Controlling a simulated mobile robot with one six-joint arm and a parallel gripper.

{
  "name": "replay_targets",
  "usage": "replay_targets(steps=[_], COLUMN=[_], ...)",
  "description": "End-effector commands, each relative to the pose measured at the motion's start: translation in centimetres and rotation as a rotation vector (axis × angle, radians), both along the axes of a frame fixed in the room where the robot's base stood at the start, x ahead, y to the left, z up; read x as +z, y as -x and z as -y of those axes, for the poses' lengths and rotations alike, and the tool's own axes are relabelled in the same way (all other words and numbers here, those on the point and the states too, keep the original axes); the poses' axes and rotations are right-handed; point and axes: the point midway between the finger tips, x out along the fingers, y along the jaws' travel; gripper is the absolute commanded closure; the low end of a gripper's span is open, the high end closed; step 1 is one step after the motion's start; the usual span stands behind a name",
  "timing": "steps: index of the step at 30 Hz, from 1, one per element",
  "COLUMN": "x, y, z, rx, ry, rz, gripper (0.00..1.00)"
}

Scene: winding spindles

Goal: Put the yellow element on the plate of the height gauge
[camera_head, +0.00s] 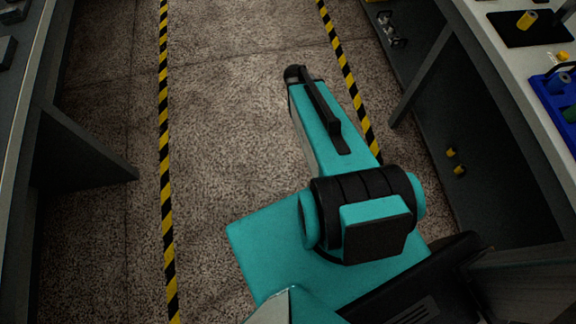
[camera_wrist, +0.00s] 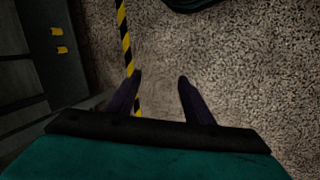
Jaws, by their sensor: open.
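A yellow cylindrical element (camera_head: 527,20) lies on a black mat (camera_head: 506,31) on the light worktop at the upper right of the head view. Another small yellow piece (camera_head: 562,56) shows by the blue tray at the right edge. In the head view my gripper is not clearly visible; my teal arm stretches over the aisle, well away from the worktop.
A blue tray (camera_head: 556,98) with dark and green parts stands on the right worktop (camera_head: 487,41). A dark bench (camera_head: 25,75) runs along the left. Yellow-black tape (camera_head: 165,150) marks the aisle. The floor (camera_head: 230,100) between is clear.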

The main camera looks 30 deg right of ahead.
Motion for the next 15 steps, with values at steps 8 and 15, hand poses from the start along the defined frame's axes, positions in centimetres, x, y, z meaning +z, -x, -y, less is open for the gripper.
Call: replay_targets(steps=[8, 15], x=[-5.2, -7.9], y=[6.4, 12.7], z=[-10.3, -17.1], rx=[0.217, 0.374], ry=[-0.213, -0.379], rz=[-0.144, -0.251], gripper=[0.53, 0.53])
